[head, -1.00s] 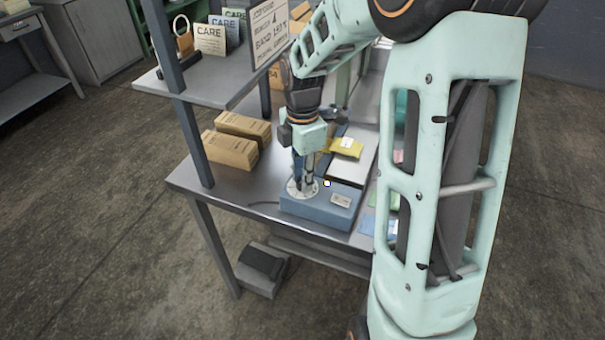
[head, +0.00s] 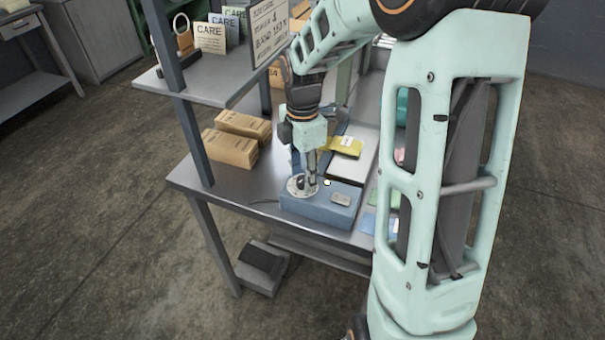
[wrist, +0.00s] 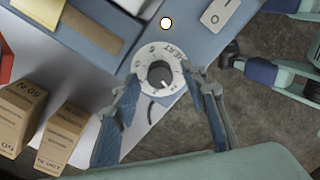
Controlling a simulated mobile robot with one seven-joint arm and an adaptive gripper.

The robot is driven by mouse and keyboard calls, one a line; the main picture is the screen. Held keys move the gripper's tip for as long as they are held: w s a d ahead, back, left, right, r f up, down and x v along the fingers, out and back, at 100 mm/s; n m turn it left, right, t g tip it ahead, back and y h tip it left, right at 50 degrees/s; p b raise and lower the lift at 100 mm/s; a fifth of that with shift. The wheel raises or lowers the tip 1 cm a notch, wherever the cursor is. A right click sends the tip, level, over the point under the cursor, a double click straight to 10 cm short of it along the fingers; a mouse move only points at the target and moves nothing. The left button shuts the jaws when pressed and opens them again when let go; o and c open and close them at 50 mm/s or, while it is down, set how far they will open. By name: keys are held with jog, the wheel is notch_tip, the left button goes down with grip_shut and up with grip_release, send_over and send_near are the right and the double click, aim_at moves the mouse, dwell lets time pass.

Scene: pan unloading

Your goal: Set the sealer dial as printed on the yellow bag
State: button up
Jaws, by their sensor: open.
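The blue sealer (head: 318,204) stands on the metal bench near its front edge. Its dial, a dark knob on a white numbered disc (head: 297,190), sits at the sealer's left end. In the wrist view the dial (wrist: 160,75) lies between and beyond my fingertips. My gripper (head: 309,184) points down over the dial; in the wrist view my gripper (wrist: 165,92) is open, with a blue-padded finger on each side and nothing held. The yellow bag (head: 345,146) lies on the sealer's far part, its label too small to read. It also shows in the wrist view (wrist: 40,10).
A switch plate (head: 341,199) and a small lit lamp (head: 327,182) are on the sealer. Cardboard boxes (head: 230,148) stand to the left. A shelf post (head: 183,110) and a hanging sign (head: 269,30) are close to my arm.

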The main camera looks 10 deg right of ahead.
aim_at(302, 179)
notch_tip(302, 179, up, 12)
dwell(0.4)
jog(key=shift+f, duration=0.1)
